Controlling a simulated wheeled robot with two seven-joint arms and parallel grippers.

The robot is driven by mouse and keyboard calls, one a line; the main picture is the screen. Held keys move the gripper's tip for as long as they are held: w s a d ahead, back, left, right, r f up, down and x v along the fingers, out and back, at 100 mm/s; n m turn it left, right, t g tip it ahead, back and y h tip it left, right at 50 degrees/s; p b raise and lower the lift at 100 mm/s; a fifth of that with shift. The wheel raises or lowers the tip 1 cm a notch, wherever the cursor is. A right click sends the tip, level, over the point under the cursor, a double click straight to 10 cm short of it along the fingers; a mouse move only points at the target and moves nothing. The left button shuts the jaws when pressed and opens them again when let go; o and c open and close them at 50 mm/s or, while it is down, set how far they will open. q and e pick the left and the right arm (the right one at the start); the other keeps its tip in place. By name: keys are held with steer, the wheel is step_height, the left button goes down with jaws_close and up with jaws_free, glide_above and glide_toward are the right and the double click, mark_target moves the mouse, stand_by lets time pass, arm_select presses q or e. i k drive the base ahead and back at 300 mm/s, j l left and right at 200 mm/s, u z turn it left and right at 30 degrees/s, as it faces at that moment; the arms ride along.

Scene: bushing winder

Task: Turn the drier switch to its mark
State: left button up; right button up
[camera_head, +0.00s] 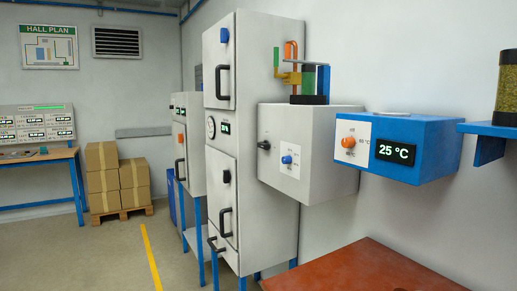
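Neither of my grippers is in view. No label naming a drier is legible. A blue wall box (430,140) at the right has an orange knob (348,142) on a white panel with small marks, and a display (395,152) reading 25 °C. Left of it, a grey box (322,150) carries a blue knob (287,160) on a white marked panel and a black lever (264,145). The marks are too small to read surely, so I cannot tell exactly where either knob points.
A tall grey cabinet (255,60) with black handles stands left of the grey box. A reddish-brown tabletop (365,270) lies below the blue box. A blue shelf (487,130) holds a jar (508,90). Cardboard boxes (102,185) stand at the back left; the floor in front is clear.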

mark_target(264, 144)
steer(key=i+j, duration=0.2)
steer(key=j, duration=0.15)
steer(key=i+j, duration=0.2)
steer(key=i+j+z, duration=0.1)
steer(key=j, duration=0.35)
steer(key=i+j, duration=0.3)
